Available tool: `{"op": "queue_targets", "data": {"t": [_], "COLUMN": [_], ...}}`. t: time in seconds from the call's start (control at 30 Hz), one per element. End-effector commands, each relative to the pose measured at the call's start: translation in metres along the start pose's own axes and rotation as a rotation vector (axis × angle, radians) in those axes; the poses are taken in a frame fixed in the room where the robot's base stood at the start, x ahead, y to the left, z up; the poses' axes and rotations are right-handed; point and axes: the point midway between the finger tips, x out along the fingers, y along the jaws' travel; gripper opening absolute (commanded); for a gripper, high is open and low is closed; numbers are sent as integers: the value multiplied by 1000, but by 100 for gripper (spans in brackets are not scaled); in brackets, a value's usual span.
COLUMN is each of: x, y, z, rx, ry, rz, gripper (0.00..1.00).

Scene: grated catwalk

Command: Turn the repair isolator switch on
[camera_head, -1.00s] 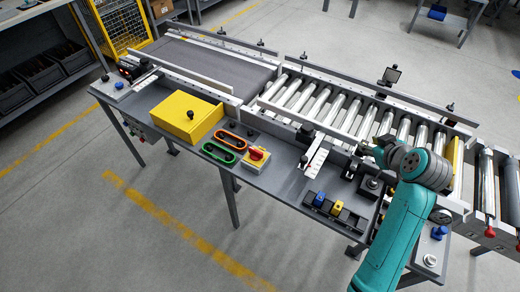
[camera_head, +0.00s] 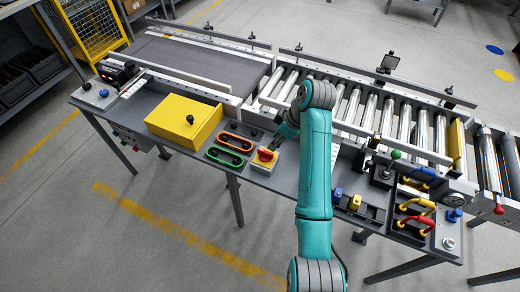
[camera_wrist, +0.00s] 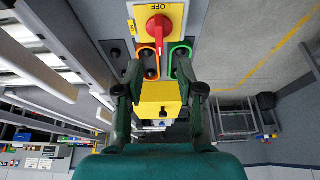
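The repair isolator switch is a red rotary knob (camera_head: 265,154) on a yellow box (camera_head: 261,166) at the table's front edge. In the wrist view the red knob (camera_wrist: 158,27) is at the top centre, its handle pointing down the picture. The word OFF shows on its yellow plate (camera_wrist: 176,10). My gripper (camera_head: 281,139) is just behind and right of the knob in the head view, partly hidden by my arm. In the wrist view my gripper (camera_wrist: 160,68) has its two fingers spread apart with nothing between them, below the handle and apart from it.
An orange slot ring (camera_head: 235,142) and a green one (camera_head: 225,157) lie left of the switch. A yellow box with a black knob (camera_head: 185,120) stands farther left. The roller conveyor (camera_head: 350,105) runs behind. Coloured handles (camera_head: 417,205) stand at the right.

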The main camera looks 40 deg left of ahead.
Motion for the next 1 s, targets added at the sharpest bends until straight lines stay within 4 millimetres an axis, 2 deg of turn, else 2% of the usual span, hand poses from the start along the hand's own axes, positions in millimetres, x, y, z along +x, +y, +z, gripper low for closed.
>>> {"op": "queue_targets", "data": {"t": [0.2, 0.4, 0.6, 0.9, 0.93, 1.0], "x": [41, 70, 84, 86, 86, 86], "y": [-1, 0, 0, 0, 0, 0], "z": [1, 0, 0, 0, 0, 0], "rx": [2, 1, 1, 1, 1, 1], "ry": [-1, 1, 1, 1, 1, 1], "rz": [-2, -1, 1, 2, 2, 2], "gripper": [38, 38, 38, 38, 35, 18]}}
